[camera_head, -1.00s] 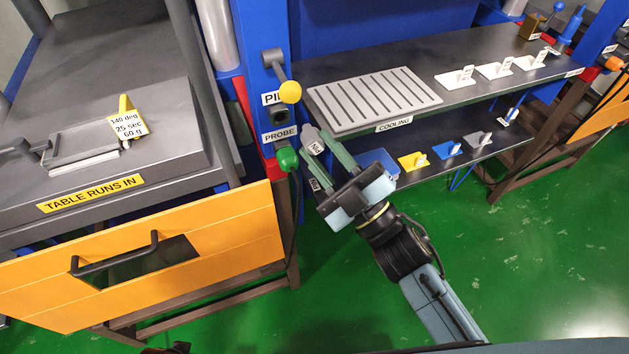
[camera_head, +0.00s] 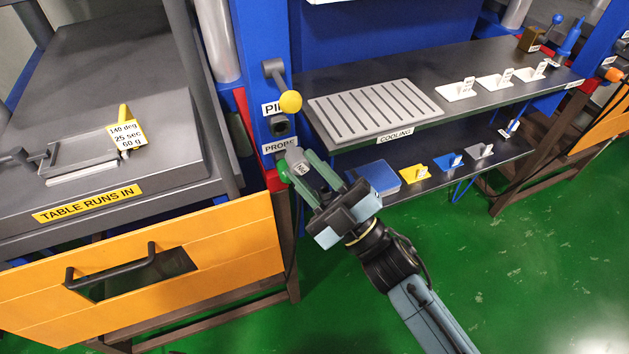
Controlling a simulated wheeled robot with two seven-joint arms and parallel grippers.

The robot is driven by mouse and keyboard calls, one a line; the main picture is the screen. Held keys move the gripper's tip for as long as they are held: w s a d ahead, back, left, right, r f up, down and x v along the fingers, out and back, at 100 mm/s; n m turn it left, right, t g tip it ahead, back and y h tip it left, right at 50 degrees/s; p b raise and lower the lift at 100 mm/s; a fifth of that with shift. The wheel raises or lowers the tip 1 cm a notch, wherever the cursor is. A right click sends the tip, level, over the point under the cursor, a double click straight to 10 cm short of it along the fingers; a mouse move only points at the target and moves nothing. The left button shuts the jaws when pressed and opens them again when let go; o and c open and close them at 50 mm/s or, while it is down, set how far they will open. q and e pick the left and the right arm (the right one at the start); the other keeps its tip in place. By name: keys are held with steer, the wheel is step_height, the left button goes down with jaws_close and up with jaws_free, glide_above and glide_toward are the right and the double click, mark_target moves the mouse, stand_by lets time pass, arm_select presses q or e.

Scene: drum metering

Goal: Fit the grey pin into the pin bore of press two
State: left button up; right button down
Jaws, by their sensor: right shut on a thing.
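My right gripper (camera_head: 310,184) is shut on the grey pin (camera_head: 295,158), which carries a small white label. The pin's tip points up and left, close to the PROBE label on the blue post of the press (camera_head: 262,60). The pin bore (camera_head: 279,125) is a dark square opening under the partly hidden PIN label, a little above the pin's tip. The pin appears outside the bore; the exact gap in depth cannot be told. My left gripper is not in view.
A yellow ball-ended lever (camera_head: 290,101) sticks out just above the bore. The grey slatted cooling rack (camera_head: 375,109) lies on the shelf to the right. Coloured tagged plates (camera_head: 413,162) stand on the lower shelf. An orange drawer (camera_head: 220,242) is at the left.

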mark_target(295, 147)
steer(key=shift+w+a, duration=0.25)
steer(key=shift+w, duration=0.55)
steer(key=shift+w+a, duration=0.25)
steer(key=shift+w, duration=0.45)
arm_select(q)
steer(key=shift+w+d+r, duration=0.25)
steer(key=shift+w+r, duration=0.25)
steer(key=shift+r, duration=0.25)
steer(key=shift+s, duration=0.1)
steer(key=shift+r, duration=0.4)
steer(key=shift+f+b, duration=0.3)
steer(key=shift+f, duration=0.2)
arm_select(e)
steer(key=shift+w+a, duration=0.25)
steer(key=shift+w, duration=0.55)
steer(key=shift+w+a, duration=0.25)
steer(key=shift+w, duration=0.5)
steer(key=c, duration=1.1)
jaws_free()
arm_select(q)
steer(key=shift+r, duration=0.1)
arm_select(e)
steer(key=shift+o, duration=0.2)
